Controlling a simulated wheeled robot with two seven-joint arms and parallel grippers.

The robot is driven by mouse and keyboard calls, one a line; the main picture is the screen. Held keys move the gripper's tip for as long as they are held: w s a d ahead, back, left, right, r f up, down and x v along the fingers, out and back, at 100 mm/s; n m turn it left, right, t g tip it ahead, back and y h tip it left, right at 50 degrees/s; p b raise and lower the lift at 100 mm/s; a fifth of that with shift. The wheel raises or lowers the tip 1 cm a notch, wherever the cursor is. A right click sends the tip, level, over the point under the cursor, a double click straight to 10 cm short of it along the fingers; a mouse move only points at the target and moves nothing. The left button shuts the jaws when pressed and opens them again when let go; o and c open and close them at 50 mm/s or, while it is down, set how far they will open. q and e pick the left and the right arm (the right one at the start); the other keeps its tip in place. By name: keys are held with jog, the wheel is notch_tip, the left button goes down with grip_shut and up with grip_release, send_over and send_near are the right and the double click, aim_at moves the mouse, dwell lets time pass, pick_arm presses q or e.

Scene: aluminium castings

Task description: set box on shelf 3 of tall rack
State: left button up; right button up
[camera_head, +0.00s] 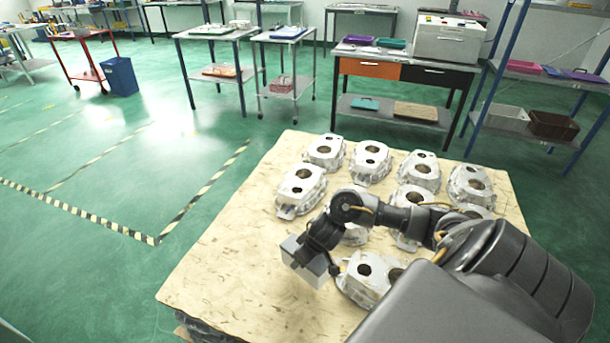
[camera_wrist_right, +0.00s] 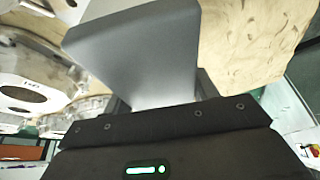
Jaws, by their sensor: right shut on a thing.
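My right gripper (camera_head: 318,250) is at the near left part of a pallet, shut on a plain grey box (camera_head: 309,267). In the right wrist view the grey box (camera_wrist_right: 138,55) fills the space between the fingers of the gripper (camera_wrist_right: 162,95). The box is held near the pallet's bare top; I cannot tell whether it touches. A rack with blue posts (camera_head: 495,78) stands at the far right, partly cut off by the picture edge. Its visible shelves carry trays and bins. My left gripper is not in view.
Several aluminium castings (camera_head: 302,188) stand in rows on the pallet (camera_head: 228,262), close beside my right arm. A workbench (camera_head: 405,68) with trays and a grey machine stands behind. Tables and a blue bin (camera_head: 120,76) are farther left. The green floor left of the pallet is clear.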

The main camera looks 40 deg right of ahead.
jog(key=f+b, duration=0.2)
jog(key=f, duration=0.1)
jog(key=shift+w+d+f, duration=0.15)
jog(key=shift+d+f, duration=0.15)
jog(key=shift+d, duration=0.05)
jog(key=shift+f, duration=0.2)
jog(key=shift+r, duration=0.1)
jog(key=o, duration=1.2)
jog(key=shift+f, duration=0.2)
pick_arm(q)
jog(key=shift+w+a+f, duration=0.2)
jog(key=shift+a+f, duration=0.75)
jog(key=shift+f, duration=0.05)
pick_arm(e)
jog(key=shift+o, duration=0.2)
